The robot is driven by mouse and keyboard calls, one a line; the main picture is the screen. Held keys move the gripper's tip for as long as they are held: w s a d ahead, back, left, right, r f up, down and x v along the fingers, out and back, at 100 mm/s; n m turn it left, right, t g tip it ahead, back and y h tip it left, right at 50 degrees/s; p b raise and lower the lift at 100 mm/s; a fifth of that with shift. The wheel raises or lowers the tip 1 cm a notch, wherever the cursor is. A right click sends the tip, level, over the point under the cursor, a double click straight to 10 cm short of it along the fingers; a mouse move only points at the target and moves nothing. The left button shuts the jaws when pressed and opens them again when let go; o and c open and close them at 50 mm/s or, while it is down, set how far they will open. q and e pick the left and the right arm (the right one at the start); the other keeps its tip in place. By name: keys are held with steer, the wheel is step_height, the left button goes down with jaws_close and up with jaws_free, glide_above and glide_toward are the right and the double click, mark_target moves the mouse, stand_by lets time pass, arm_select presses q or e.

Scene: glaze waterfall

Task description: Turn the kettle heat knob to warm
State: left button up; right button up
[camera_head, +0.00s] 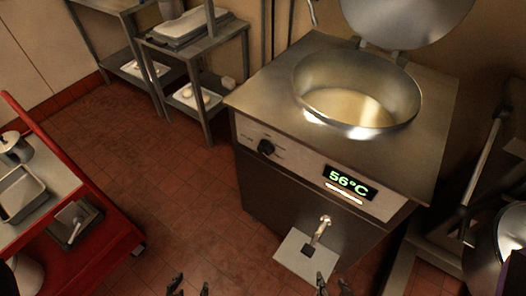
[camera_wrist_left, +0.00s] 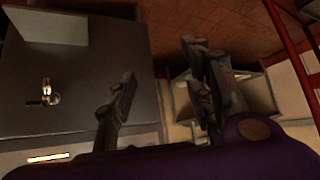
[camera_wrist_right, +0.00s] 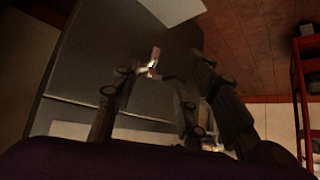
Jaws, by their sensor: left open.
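The steel kettle (camera_head: 410,135) stands at the right in the head view, its lid (camera_head: 400,15) raised and pale liquid in its round pan. The black heat knob (camera_head: 266,147) is on the left of its front panel. The small labels around it are too small to read. My left gripper (camera_head: 190,287) is open and empty at the bottom edge, below and left of the knob, well apart from it. Its fingers (camera_wrist_left: 160,85) are spread in the left wrist view. My right gripper (camera_head: 333,287) is open and empty, low in front of the kettle.
A lit display (camera_head: 349,182) reads 56°C. A drain spout (camera_head: 321,229) juts from the kettle front above a pale square plate (camera_head: 305,257). A red cart (camera_head: 95,245) with pans stands at left, steel shelves (camera_head: 190,60) behind. Tiled floor (camera_head: 165,165) is clear between.

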steer(key=shift+w+r, duration=0.1)
steer(key=shift+w, duration=0.2)
